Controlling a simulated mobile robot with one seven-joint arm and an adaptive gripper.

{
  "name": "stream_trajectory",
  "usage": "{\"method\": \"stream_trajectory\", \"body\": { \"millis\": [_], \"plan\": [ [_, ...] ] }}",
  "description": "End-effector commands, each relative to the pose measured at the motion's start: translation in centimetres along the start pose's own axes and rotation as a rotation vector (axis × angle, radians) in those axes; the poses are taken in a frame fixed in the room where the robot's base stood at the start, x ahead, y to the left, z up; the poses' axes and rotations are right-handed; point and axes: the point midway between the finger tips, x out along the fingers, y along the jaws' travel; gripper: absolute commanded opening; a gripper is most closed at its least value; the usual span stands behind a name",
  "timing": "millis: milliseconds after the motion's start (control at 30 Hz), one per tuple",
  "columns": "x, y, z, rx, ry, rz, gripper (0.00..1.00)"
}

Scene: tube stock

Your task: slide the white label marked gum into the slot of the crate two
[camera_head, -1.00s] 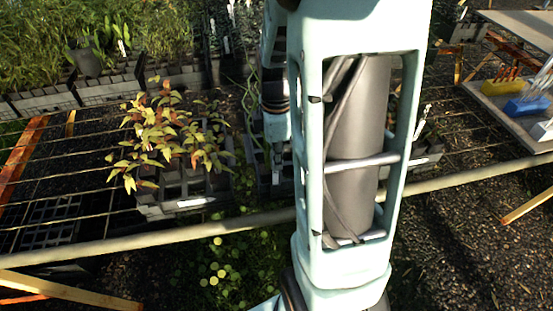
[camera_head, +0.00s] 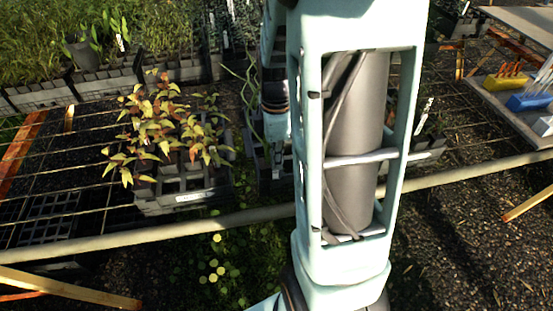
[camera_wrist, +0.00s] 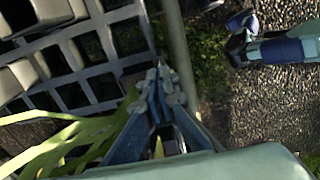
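My gripper (camera_wrist: 163,85) points down at a dark crate (camera_wrist: 88,45) with square openings; its fingertips look together in the wrist view. I cannot make out a label between them. In the head view my gripper (camera_head: 277,158) is partly hidden by my arm, over a dark crate (camera_head: 264,178) in the middle. Left of it stands a crate (camera_head: 155,204) with a red-yellow leafy plant and a pale label (camera_head: 190,197) on its front. A crate (camera_head: 428,152) shows right of my arm. No lettering or crate number is readable, and the gum label cannot be identified.
The crates stand on a wire bench with a pale front rail (camera_head: 130,237). Green plants (camera_head: 40,45) in trays fill the back left. Long green leaves (camera_wrist: 55,145) lie close to my gripper.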

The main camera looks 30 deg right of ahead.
Motion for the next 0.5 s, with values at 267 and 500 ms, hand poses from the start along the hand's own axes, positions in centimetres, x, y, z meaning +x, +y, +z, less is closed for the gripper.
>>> {"method": "stream_trajectory", "body": {
  "millis": [267,500],
  "plan": [
    [0.44,0.00,0.00,0.000,0.000,0.000,0.04],
    [0.41,0.00,0.00,0.000,0.000,0.000,0.25]
  ]
}}
